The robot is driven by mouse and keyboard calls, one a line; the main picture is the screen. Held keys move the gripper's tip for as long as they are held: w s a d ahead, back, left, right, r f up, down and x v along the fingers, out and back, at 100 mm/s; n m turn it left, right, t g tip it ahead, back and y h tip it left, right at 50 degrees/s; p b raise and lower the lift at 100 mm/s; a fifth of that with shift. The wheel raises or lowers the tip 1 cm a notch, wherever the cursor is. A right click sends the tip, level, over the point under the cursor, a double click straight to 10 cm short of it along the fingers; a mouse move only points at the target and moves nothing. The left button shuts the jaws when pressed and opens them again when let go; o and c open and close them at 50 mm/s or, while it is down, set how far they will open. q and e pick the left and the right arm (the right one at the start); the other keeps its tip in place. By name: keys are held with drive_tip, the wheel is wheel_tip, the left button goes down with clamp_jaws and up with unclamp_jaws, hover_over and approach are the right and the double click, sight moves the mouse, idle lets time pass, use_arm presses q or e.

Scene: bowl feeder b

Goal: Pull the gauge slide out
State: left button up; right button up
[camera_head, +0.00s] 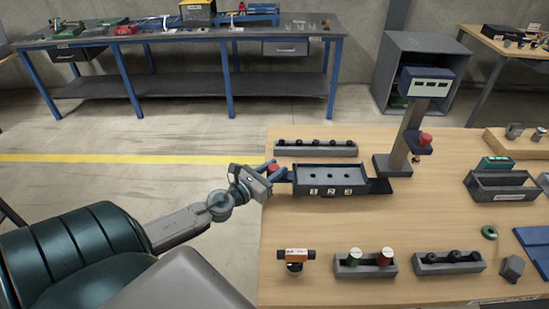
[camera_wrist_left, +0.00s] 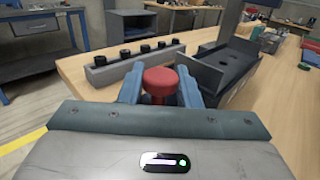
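The gauge slide's red knob (camera_head: 273,168) is at the left end of the dark tray-like gauge (camera_head: 330,191), which is marked 1, 2, 3 and stands near the table's left edge. My left gripper (camera_head: 271,171) comes in from the left, with a blue finger on each side of the knob. In the left wrist view the red knob (camera_wrist_left: 161,83) sits between the two fingers (camera_wrist_left: 161,92), which appear to press against it. The gauge tray (camera_wrist_left: 222,65) lies just beyond the right finger. The slide body is mostly hidden. My right gripper is not in view.
A grey rack with several black knobs (camera_head: 316,151) stands behind the gauge. A post with a display box (camera_head: 426,82) rises at its right. An orange-topped part (camera_head: 296,255) and a two-cylinder holder (camera_head: 365,270) stand in front. The table (camera_head: 310,224) is clear between them.

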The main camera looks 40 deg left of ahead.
use_arm(q)
drive_tip(key=o, duration=0.4)
drive_tip(key=shift+a, duration=0.1)
drive_tip(key=shift+c, duration=0.2)
drive_tip(key=shift+o, duration=0.3)
drive_tip(key=shift+s+a, duration=0.15)
drive_tip(key=shift+s, duration=0.05)
drive_tip(key=shift+s+f+b, duration=0.25)
drive_tip(key=shift+s+b, duration=0.2)
drive_tip(key=shift+b, duration=0.1)
drive_tip(key=s+b, duration=0.2)
drive_tip(key=s, duration=0.2)
drive_tip(key=shift+a, duration=0.2)
drive_tip(key=shift+s+a+r, duration=0.1)
drive_tip(key=shift+s+a, duration=0.05)
drive_tip(key=shift+s, duration=1.35)
drive_tip(key=shift+s+a+r, duration=0.1)
drive_tip(key=shift+s, duration=1.35)
